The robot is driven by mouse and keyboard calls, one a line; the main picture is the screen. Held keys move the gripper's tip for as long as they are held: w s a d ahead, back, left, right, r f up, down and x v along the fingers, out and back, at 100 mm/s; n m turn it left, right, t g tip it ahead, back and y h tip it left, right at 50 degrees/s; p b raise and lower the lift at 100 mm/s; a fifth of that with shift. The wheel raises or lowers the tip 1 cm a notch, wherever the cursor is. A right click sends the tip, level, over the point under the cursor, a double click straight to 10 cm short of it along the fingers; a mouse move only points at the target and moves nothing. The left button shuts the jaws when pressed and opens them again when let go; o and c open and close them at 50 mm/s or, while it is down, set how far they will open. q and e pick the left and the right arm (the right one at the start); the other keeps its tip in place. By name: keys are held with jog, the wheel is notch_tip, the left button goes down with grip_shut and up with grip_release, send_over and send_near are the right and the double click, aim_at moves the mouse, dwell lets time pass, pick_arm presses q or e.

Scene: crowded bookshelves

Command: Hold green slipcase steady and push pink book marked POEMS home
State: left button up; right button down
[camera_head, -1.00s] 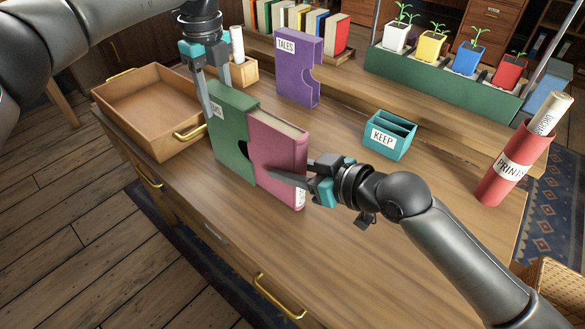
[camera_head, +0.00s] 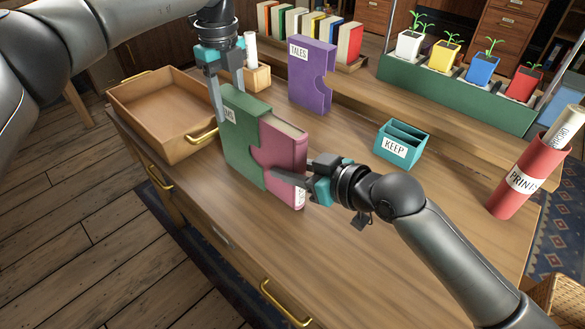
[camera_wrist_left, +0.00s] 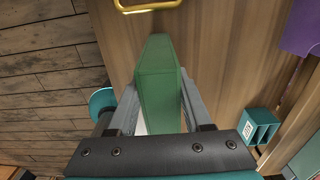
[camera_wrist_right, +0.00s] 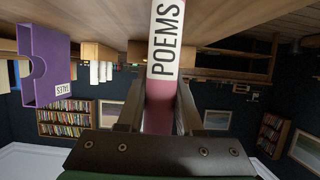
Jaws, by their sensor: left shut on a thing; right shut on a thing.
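The green slipcase (camera_head: 240,150) stands upright on the wooden desk. My left gripper (camera_head: 228,98) comes down from above and is shut on it; in the left wrist view the slipcase (camera_wrist_left: 158,85) sits between both fingers. The pink book (camera_head: 284,152) is partly inside the slipcase, and its spine end sticks out on the right. Pink shows through the slipcase's notch. My right gripper (camera_head: 290,178) is shut on the book's spine end. In the right wrist view the white POEMS label (camera_wrist_right: 165,42) shows on the spine, with a finger on each side.
An open wooden tray (camera_head: 165,105) lies left of the slipcase. The desk front is clear.

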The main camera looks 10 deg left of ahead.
aim_at(304, 161)
jog(key=shift+w+a+r, duration=0.1)
jog(key=shift+w+a, duration=0.55)
jog(key=shift+a, duration=0.25)
jog(key=shift+w+a+r, duration=0.1)
jog(key=shift+w+a, duration=0.55)
jog(key=shift+a, duration=0.3)
jog(key=shift+w+a, duration=0.65)
jog(key=shift+a, duration=0.25)
jog(key=c, duration=0.7)
grip_release()
jog(key=shift+o, duration=1.1)
jog(key=shift+a, duration=0.15)
jog(key=shift+s+f, duration=0.1)
jog(key=shift+f, duration=0.05)
jog(key=shift+s+d, duration=0.15)
jog(key=shift+d, duration=0.15)
jog(key=v, duration=1.1)
jog(key=shift+d+r, duration=0.25)
jog(key=shift+d, duration=0.1)
